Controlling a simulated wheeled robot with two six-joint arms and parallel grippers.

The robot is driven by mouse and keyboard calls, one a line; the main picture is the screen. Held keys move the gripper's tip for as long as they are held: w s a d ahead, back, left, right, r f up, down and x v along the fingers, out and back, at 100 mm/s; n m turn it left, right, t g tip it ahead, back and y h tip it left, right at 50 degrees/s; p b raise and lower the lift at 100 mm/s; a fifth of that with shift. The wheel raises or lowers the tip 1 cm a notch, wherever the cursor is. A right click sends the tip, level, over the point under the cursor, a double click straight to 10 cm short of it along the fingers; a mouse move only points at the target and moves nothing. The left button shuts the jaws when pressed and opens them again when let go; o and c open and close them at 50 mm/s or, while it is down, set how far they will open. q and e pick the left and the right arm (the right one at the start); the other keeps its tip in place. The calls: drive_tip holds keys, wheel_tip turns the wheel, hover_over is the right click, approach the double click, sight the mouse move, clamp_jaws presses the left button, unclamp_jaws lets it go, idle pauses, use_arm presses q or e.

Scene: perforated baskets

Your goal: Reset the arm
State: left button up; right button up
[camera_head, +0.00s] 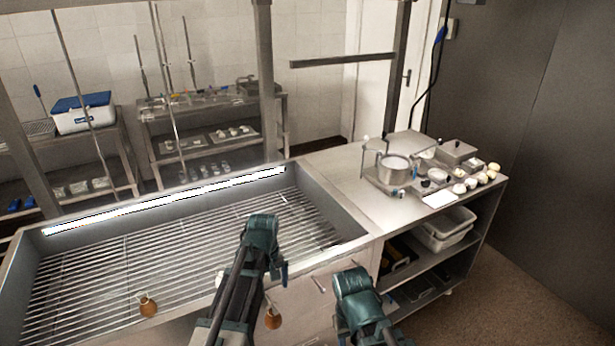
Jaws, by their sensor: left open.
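My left arm comes up from the bottom, left of centre, over the near edge of the slatted sink. My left gripper (263,236), dark teal, is at its far end and is open. I see nothing held in it. My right arm comes in from the bottom, right of centre. My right gripper (356,289) is lower and nearer, in front of the cabinet. Its fingers cannot be made out.
The wide metal sink (348,212) with a slatted bottom fills the left. The counter (340,170) at right carries a pot (395,166) and several small items. Floor is clear at lower right.

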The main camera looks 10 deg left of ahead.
use_arm(q)
drive_tip(key=s+d+m+y, duration=0.1)
drive_tip(key=s+d+m, duration=0.9)
drive_tip(key=s, duration=0.5)
drive_tip(key=shift+s+d, duration=0.3)
drive_tip(key=shift+d, duration=0.3)
